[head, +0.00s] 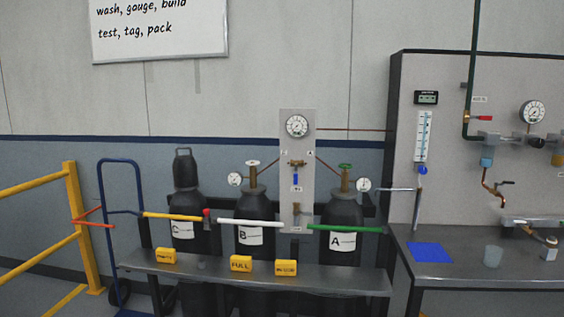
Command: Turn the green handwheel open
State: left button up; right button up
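The green handwheel (345,166) sits on top of the brass valve (345,180) of the black cylinder labelled A (342,216). It looks level, and the frame does not show whether its valve is open or closed. A small round gauge (363,185) is beside that valve on the right. A green bar (345,229) runs across the front of cylinder A. Neither of my grippers is in view.
Cylinders B (249,207) and C (186,206) stand to the left. A panel (298,130) with a gauge rises between A and B. A low shelf (340,278) with yellow tags crosses in front. A bench (455,272) is on the right, a yellow rail (75,215) on the left.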

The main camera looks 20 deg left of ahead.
aim_at(345, 167)
jog(key=u, duration=0.4)
jog(key=i, duration=1.05)
jog(key=u, duration=0.1)
jog(key=k, duration=0.75)
jog(key=u, duration=0.25)
jog(key=i, duration=0.6)
